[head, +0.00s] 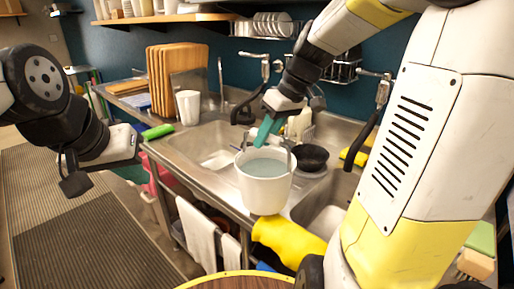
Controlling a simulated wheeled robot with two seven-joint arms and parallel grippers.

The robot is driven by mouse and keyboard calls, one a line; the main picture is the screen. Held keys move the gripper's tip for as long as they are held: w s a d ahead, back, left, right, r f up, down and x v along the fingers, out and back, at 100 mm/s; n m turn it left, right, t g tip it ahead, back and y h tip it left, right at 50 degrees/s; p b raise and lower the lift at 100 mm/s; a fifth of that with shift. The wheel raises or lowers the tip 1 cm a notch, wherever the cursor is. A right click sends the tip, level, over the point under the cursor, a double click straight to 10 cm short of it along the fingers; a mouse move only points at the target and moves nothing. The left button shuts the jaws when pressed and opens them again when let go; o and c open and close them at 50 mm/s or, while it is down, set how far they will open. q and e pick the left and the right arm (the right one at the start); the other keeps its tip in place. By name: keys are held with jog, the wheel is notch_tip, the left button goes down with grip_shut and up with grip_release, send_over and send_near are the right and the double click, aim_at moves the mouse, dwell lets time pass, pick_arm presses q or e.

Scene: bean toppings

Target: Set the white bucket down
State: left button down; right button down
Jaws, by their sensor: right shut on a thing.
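The white bucket (265,190) is upright at the front of the steel sink counter, between the two basins, with greyish-blue contents level inside it. My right gripper (287,134) reaches down from above over the bucket's far rim and is shut on the bucket; its fingertips are partly hidden. I cannot tell whether the bucket's base touches the counter. A teal piece (264,131) shows beside the gripper just above the bucket. My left gripper (69,172) is open and empty, over the floor at the left, well away from the bucket.
The left basin (212,146) and right basin (322,215) flank the bucket. A black bowl (311,156) sits close behind it. Taps rise behind.

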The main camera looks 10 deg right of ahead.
jog(key=w+f, duration=0.2)
jog(key=w, duration=0.4)
jog(key=w+a+f, duration=0.1)
jog(key=w+f, duration=0.1)
jog(key=w, duration=0.5)
jog(key=shift+w+a+f, duration=0.15)
jog(key=shift+w+f, duration=0.1)
jog(key=shift+f, duration=0.15)
jog(key=c, duration=1.3)
grip_release()
jog(key=shift+f, duration=0.1)
jog(key=shift+o, duration=0.2)
